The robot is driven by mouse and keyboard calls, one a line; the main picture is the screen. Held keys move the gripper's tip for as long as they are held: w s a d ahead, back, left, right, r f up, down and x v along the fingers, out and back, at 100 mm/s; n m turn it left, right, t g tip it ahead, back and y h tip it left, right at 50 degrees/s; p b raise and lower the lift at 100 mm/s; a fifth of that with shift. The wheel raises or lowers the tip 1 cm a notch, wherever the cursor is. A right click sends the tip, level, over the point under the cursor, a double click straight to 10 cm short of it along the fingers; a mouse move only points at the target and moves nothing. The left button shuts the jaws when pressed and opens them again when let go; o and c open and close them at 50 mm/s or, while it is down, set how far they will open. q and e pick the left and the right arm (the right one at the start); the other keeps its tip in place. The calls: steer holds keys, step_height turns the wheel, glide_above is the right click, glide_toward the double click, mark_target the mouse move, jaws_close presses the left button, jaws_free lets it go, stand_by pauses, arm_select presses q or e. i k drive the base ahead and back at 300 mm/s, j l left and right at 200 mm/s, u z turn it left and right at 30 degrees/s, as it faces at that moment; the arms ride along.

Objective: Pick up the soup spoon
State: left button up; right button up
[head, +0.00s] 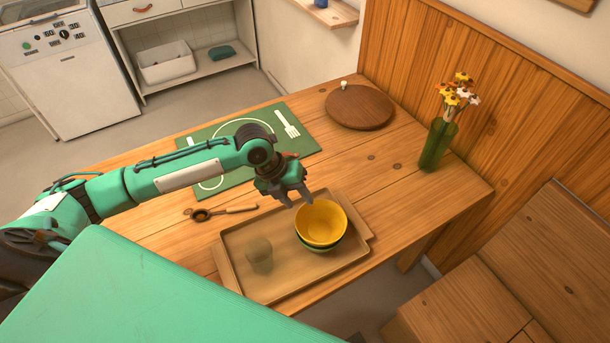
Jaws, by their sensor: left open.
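The soup spoon (228,211) lies on the wooden table between the green placemat and the tray. Its dark round bowl points left and its lighter handle points right, ending short of my left gripper. My left gripper (299,203) is open with its fingers pointing down. It appears to the right of the handle's end, just behind the yellow bowl's far rim. Nothing shows between its fingers. My right gripper is not in view.
Behind are the placemat (301,144) with white cutlery shapes, a round board (359,106) and a green flower vase (435,146). Bare table lies right of the tray.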

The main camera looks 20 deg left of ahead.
mark_target(200, 215)
steer(key=k+l, duration=0.3)
steer(key=k, duration=0.15)
steer(key=k+l, duration=0.3)
steer(key=k, duration=0.15)
steer(key=k+l, duration=0.3)
steer(key=k, duration=0.2)
